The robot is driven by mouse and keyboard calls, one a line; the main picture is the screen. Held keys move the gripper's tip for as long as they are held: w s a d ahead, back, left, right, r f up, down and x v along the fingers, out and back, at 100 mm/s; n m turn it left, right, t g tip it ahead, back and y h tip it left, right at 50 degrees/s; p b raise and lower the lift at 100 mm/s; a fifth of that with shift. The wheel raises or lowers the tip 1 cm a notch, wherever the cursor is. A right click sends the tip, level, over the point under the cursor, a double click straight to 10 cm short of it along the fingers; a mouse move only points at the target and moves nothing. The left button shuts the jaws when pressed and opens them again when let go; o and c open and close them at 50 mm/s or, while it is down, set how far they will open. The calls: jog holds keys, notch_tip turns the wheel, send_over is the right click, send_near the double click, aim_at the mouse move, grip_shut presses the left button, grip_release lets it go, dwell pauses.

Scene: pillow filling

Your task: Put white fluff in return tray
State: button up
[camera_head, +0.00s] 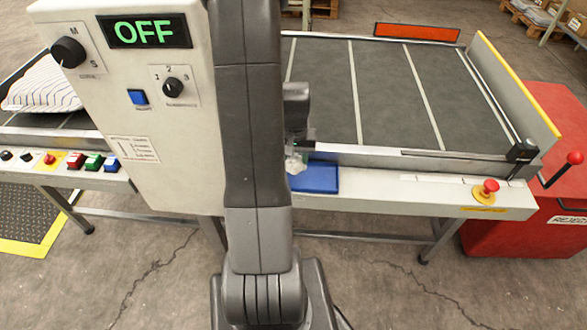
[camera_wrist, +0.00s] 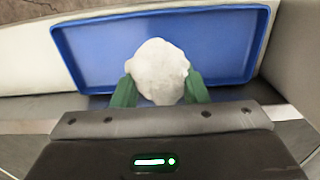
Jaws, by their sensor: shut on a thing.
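A lump of white fluff (camera_wrist: 158,72) is between the green fingertips of my gripper (camera_wrist: 157,92), which is shut on it. In the wrist view it appears over the blue tray (camera_wrist: 225,80), inside its outline; I cannot tell whether it touches the tray floor. The head view shows the fluff (camera_head: 294,164) at the left end of the blue tray (camera_head: 318,178), with my arm hiding part of the tray. The rest of the tray looks empty.
A control panel (camera_head: 175,125) reading OFF stands left of my arm. A dark conveyor (camera_head: 400,95) lies behind the tray. A red emergency button (camera_head: 489,188) is on the front ledge, and a red reject bin (camera_head: 515,235) stands at the right. A striped pillow (camera_head: 45,88) lies far left.

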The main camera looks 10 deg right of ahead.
aim_at(294, 168)
jog(key=shift+f, duration=1.8)
jog(key=shift+f+b, duration=0.2)
jog(key=shift+b, duration=0.1)
jog(key=o, duration=0.9)
jog(key=shift+o, duration=0.2)
jog(key=shift+r, duration=0.2)
notch_tip(294, 168, up, 12)
jog(key=shift+r+p, duration=0.1)
jog(key=shift+p, duration=0.6)
